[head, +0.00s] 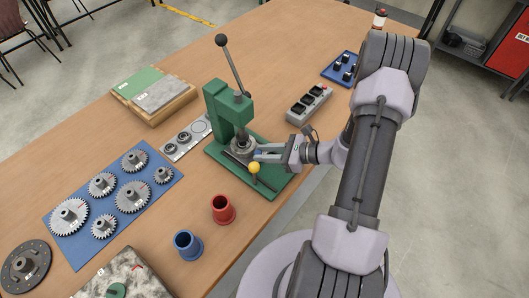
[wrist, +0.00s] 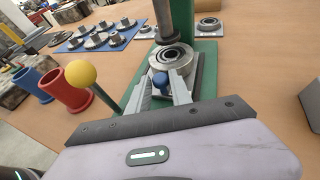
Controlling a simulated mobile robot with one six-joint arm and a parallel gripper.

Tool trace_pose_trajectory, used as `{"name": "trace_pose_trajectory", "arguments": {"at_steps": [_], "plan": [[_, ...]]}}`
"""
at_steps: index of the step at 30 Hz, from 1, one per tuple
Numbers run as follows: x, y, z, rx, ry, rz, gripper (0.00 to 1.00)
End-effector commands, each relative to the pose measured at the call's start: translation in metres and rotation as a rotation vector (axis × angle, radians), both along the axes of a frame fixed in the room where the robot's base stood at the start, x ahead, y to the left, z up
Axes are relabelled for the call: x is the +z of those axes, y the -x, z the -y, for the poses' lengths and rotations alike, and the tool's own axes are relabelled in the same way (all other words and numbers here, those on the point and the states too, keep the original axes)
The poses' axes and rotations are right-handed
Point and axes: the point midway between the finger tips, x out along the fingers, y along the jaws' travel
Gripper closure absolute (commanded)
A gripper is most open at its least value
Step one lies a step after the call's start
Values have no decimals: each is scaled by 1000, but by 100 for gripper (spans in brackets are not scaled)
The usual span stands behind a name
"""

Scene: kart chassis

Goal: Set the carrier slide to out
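The green press (head: 235,120) stands on the table with a tall black-knobbed lever. At its foot is the carrier slide (head: 241,149), a grey plate that carries a round metal ring part (wrist: 172,57). A blue knob (wrist: 160,83) sits at the slide's near end. My gripper (head: 258,153) is low at the front of the press. In the wrist view its two fingers (wrist: 161,82) stand on either side of the blue knob. Whether they press on it cannot be told. The slide's underside and rails are hidden.
A yellow ball on a rod (head: 254,167) stands close beside my gripper, also large in the wrist view (wrist: 81,74). A red cup (head: 222,209) and a blue cup (head: 187,244) stand nearer. Gears on a blue mat (head: 83,230) lie left, a grey switch box (head: 309,104) right.

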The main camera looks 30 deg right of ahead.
Motion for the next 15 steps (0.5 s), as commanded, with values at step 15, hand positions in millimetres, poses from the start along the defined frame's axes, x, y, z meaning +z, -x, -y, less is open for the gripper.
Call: {"name": "trace_pose_trajectory", "arguments": {"at_steps": [15], "plan": [[0, 0, 0, 0, 0, 0, 100]]}}
